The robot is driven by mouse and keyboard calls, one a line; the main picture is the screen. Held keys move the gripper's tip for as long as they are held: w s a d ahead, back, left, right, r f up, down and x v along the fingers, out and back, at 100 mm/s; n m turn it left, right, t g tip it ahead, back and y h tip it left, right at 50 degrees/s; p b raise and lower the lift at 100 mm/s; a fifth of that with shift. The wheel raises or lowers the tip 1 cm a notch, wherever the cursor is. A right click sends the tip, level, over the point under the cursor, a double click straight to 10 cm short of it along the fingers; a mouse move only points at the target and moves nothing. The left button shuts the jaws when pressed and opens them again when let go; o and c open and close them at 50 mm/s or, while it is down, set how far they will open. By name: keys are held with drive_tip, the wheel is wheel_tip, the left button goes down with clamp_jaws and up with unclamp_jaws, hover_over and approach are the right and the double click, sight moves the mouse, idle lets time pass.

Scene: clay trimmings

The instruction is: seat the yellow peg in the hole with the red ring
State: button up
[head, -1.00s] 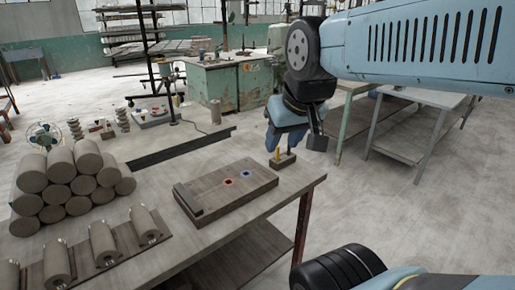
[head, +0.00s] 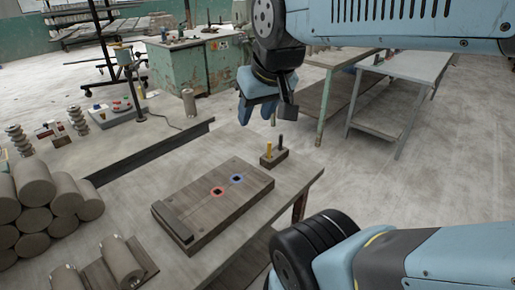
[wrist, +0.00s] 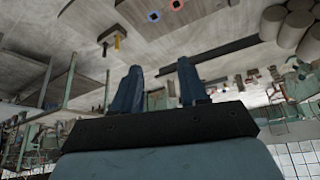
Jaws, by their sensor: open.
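The yellow peg (head: 269,150) stands upright in a small wooden block (head: 273,158) at the far right of the workbench, beside a dark peg (head: 281,142). In the wrist view the yellow peg (wrist: 117,42) is left of the fingers, apart from them. The hole with the red ring (head: 217,192) is in a flat wooden board (head: 190,205); it looks empty. The ring is at the top edge in the wrist view (wrist: 176,4). My gripper (head: 257,115) is open and empty, above and behind the peg block. It also shows in the wrist view (wrist: 160,66).
A hole with a blue ring (head: 237,179) lies beside the red one. A bar (head: 172,221) sits on the board's near left end. Bench around the block is clear.

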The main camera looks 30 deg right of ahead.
drive_tip(key=shift+o, duration=0.3)
drive_tip(key=shift+w+d, duration=0.15)
drive_tip(key=shift+w, duration=0.1)
drive_tip(key=m+g, duration=0.3)
hover_over(269, 148)
drive_tip(key=s, duration=0.2)
drive_tip(key=s+x, duration=0.2)
drive_tip(key=x, duration=0.7)
drive_tip(key=s+f+x, duration=0.1)
drive_tip(key=s+x, duration=0.1)
drive_tip(key=x, duration=0.7)
drive_tip(key=shift+h, duration=0.4)
drive_tip(key=shift+x, duration=6.8)
clamp_jaws()
